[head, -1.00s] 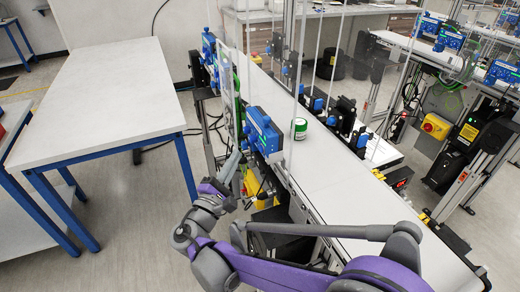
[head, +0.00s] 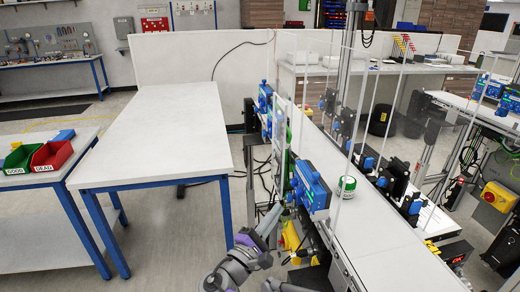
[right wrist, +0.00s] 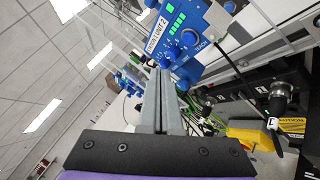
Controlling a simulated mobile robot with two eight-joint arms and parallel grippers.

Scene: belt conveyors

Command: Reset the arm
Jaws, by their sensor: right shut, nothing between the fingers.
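My right gripper (head: 270,218) shows at the bottom middle of the head view, beside the left side of the near belt conveyor (head: 385,245). Its grey fingers also show in the right wrist view (right wrist: 162,80), shut together with nothing between them. They point toward a blue sensor unit with a dial (right wrist: 185,40), which lies beyond the tips; whether they touch it I cannot tell. My right forearm is mostly cut off by the bottom edge of the head view. My left gripper is not in view.
A green-and-white can (head: 346,187) stands on the conveyor. Blue sensor units (head: 311,187) and clear upright panels line its sides. A bare white table (head: 160,130) stands to the left. Red (head: 52,154) and green bins sit on another table at far left. Floor shows between table and conveyor.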

